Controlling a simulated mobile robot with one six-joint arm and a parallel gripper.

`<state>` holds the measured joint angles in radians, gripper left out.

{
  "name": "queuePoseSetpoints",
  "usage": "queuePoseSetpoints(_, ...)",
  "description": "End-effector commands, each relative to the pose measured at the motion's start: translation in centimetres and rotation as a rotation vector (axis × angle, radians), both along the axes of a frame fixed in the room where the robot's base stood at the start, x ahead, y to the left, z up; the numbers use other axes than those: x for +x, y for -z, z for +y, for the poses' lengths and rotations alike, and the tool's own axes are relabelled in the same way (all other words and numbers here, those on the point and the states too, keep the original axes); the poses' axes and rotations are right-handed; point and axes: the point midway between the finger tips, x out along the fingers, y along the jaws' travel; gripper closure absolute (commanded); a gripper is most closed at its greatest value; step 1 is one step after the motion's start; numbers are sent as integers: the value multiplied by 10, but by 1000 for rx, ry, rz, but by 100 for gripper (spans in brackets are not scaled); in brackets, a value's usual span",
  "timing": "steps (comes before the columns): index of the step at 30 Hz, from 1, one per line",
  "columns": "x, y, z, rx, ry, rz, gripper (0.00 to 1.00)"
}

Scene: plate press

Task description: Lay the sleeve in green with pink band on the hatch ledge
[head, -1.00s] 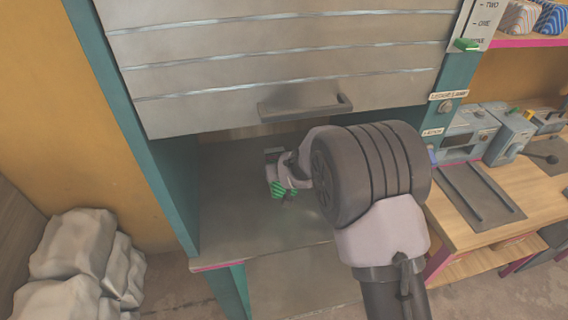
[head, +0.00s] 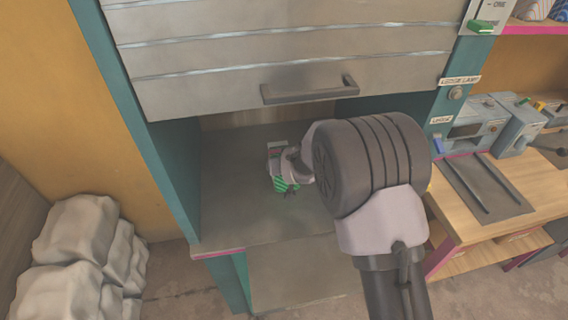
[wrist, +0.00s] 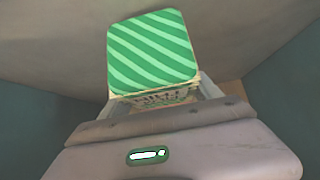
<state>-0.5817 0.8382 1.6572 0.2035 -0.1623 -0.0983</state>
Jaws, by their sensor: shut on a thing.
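The green striped sleeve (wrist: 153,52) is held in my gripper (wrist: 155,97), which is shut on it. In the head view the sleeve (head: 286,186) shows as a small green striped patch below my gripper (head: 281,172), over the grey hatch ledge (head: 235,215). I cannot tell whether the sleeve touches the ledge. The pink band cannot be made out clearly. My wrist and arm hide the right part of the ledge.
The grey slatted shutter (head: 290,50) with a dark handle (head: 310,90) hangs raised above the ledge, between teal posts. A wooden bench (head: 470,230) with grey machines stands right. Pale sacks (head: 85,245) lie at lower left. The ledge's front left is clear.

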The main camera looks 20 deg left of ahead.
Motion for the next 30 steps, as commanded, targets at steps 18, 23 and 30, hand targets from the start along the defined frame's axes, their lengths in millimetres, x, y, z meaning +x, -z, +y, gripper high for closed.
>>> queuePoseSetpoints(18, 0, 5, 0, 0, 0, 0, 2)
queuePoseSetpoints(23, -4, -1, -2, 0, 0, 0, 2)
queuePoseSetpoints(30, -41, -48, -25, 1, 0, -1, 2)
